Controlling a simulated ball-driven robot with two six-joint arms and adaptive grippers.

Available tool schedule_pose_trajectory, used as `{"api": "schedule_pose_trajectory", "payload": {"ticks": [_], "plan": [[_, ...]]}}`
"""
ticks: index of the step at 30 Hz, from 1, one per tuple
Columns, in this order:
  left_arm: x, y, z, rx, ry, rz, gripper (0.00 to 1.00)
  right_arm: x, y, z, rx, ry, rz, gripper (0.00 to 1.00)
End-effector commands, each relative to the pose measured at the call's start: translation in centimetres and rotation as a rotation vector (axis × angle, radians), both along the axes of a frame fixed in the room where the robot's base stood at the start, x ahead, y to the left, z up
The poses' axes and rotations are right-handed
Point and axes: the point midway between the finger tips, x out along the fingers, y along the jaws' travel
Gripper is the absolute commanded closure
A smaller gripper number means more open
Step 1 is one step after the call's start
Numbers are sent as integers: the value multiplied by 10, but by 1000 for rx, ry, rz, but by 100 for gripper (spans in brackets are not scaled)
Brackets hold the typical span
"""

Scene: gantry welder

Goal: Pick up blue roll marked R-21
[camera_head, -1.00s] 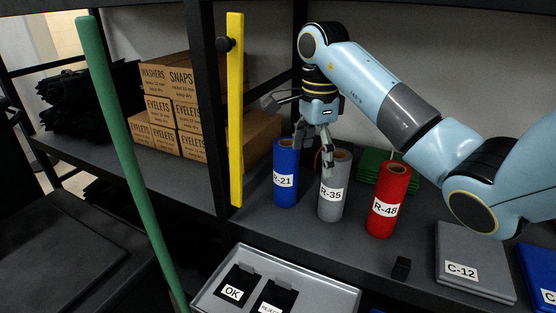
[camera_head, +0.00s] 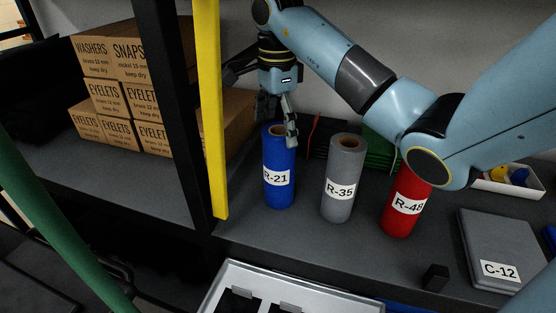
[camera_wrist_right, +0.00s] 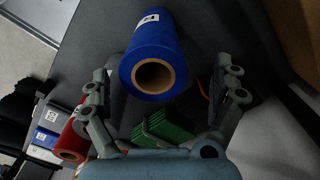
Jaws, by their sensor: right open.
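The blue roll marked R-21 (camera_head: 279,178) stands upright on the grey shelf, its label facing me. In the right wrist view the blue roll (camera_wrist_right: 148,50) shows its open cardboard core, between and beyond the spread fingers. My right gripper (camera_head: 277,122) is open and empty at the top of the blue roll, its fingers pointing down. In the head view one finger overlaps the roll's upper right edge; I cannot tell whether it touches. The right gripper also shows in the wrist view (camera_wrist_right: 165,105). My left gripper is not in view.
The grey roll R-35 (camera_head: 343,190) and red roll R-48 (camera_head: 405,205) stand to the right. A yellow post (camera_head: 211,120) and black upright rise close on the left. Stacked cardboard boxes (camera_head: 125,85) lie beyond them. A green stack (camera_head: 378,150) is behind the rolls.

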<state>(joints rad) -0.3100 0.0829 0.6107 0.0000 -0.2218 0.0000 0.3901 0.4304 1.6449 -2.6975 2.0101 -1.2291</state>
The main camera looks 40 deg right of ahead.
Motion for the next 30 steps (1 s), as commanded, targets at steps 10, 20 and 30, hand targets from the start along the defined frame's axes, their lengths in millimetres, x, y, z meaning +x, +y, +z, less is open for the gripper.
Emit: {"api": "schedule_pose_trajectory", "payload": {"ticks": [10,20,30], "plan": [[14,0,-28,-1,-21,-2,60,-4,0,-32,-1,1,0,5],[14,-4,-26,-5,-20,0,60,-7,1,-61,0,0,1,5],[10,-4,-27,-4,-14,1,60,-7,1,-61,0,0,0,35]]}}
